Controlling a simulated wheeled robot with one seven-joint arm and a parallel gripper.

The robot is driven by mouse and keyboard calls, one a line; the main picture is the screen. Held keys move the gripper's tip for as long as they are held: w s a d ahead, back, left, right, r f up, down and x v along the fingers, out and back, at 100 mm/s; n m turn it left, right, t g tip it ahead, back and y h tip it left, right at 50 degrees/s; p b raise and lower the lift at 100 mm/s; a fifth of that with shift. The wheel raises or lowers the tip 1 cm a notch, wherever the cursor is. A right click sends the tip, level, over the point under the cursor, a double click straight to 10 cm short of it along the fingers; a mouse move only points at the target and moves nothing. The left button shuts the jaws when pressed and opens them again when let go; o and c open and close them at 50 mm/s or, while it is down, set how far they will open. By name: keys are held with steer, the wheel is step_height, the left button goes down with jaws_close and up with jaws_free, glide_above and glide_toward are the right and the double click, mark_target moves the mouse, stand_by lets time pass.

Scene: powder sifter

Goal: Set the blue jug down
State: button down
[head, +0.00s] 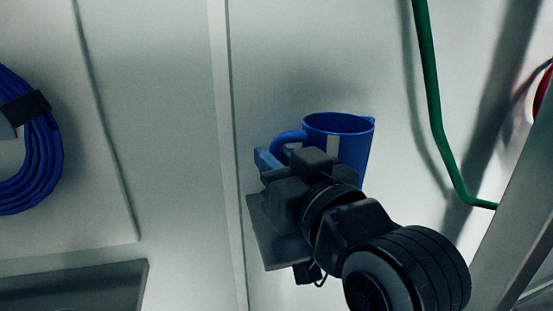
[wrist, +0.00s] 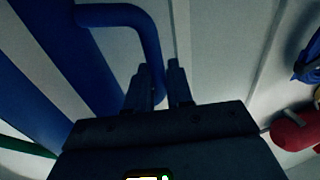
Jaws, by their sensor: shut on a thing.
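The blue jug (head: 357,150) is right of the picture's middle in the head view, its open rim up and a pale strip on its side. My gripper (head: 268,158) is at its left, shut on its curved handle (head: 288,137). In the wrist view the jug's blue wall with pale stripes (wrist: 62,65) fills the left. The handle (wrist: 150,40) bends down to the fingers of my gripper (wrist: 162,85). My wrist hides the jug's base in the head view, so I cannot tell whether it touches anything below.
A pale wall or panel is behind the jug. A green pipe (head: 431,95) runs down to its right, with a grey slanted post (head: 515,215) beyond. A coiled blue hose (head: 42,160) hangs at the far left. A dark flat surface (head: 75,288) is at the lower left.

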steer(key=c, duration=1)
jaws_free()
steer(key=p+v, duration=0.6)
steer(key=v, duration=0.6)
